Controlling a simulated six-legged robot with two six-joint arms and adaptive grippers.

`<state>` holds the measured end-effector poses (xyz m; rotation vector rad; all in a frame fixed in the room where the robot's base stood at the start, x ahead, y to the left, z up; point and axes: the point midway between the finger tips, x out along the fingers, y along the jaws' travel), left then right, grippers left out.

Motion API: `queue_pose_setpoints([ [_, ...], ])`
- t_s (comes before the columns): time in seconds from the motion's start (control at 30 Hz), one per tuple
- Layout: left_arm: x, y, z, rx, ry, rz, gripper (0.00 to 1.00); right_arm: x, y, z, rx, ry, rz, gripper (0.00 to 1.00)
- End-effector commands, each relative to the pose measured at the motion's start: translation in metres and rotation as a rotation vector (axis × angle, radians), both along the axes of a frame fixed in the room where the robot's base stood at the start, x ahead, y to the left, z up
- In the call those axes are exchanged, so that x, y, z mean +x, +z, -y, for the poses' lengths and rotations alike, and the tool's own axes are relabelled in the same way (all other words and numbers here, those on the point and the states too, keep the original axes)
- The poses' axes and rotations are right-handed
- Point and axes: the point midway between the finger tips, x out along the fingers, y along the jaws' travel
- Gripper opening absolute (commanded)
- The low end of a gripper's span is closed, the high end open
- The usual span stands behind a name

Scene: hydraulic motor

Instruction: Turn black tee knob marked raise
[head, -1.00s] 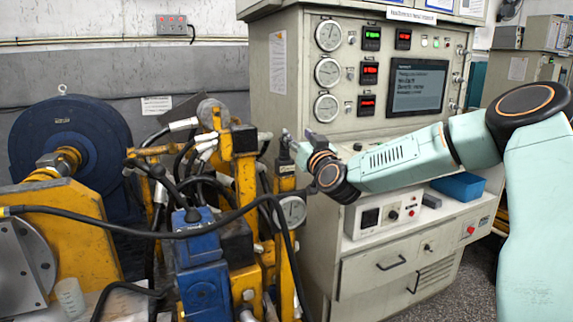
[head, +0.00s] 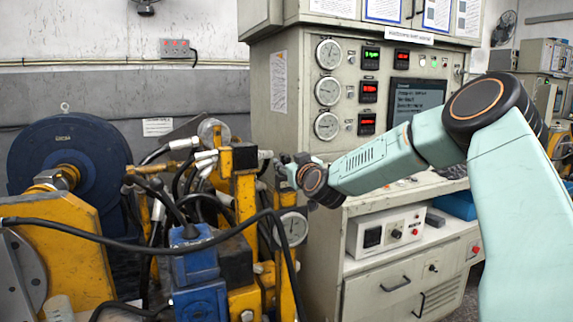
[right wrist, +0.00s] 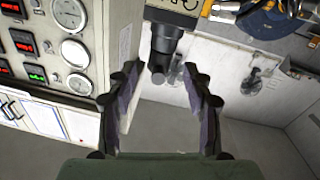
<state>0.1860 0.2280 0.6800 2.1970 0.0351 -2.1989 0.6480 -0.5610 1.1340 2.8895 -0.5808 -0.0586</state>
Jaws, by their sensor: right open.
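In the right wrist view a black knob (right wrist: 160,55) sticks out from a grey plate with partly cut-off lettering (right wrist: 180,6). Its stem is round and dark; a tee shape cannot be made out. My right gripper (right wrist: 160,72) is open, with one finger on each side of the knob's end in the picture. I see no finger touching it. In the head view my right gripper (head: 284,165) is at the upper right of the yellow hydraulic rig (head: 245,190), and it hides the knob there. My left gripper is not in view.
The grey control cabinet (head: 285,120) with gauges and red and green displays stands close behind my right gripper. A black hose (head: 120,245) crosses the rig in front. A dial gauge (head: 291,229) sits just below the gripper. A blue motor (head: 70,150) is at left.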

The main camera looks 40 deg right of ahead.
Motion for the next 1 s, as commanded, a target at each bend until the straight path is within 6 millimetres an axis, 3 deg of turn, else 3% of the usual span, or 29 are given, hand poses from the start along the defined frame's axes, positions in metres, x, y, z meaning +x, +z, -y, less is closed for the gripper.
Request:
queue_pose_setpoints([
  [0.23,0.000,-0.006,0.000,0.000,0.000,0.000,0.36,0.020,-0.001,0.009,-0.003,0.000,-0.001,0.51],
  [0.63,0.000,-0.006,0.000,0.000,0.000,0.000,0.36,0.024,0.000,0.010,0.001,0.000,0.000,0.51],
  [1.0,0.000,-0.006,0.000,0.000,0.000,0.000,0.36,0.024,0.000,0.010,0.001,0.001,0.000,0.19],
])
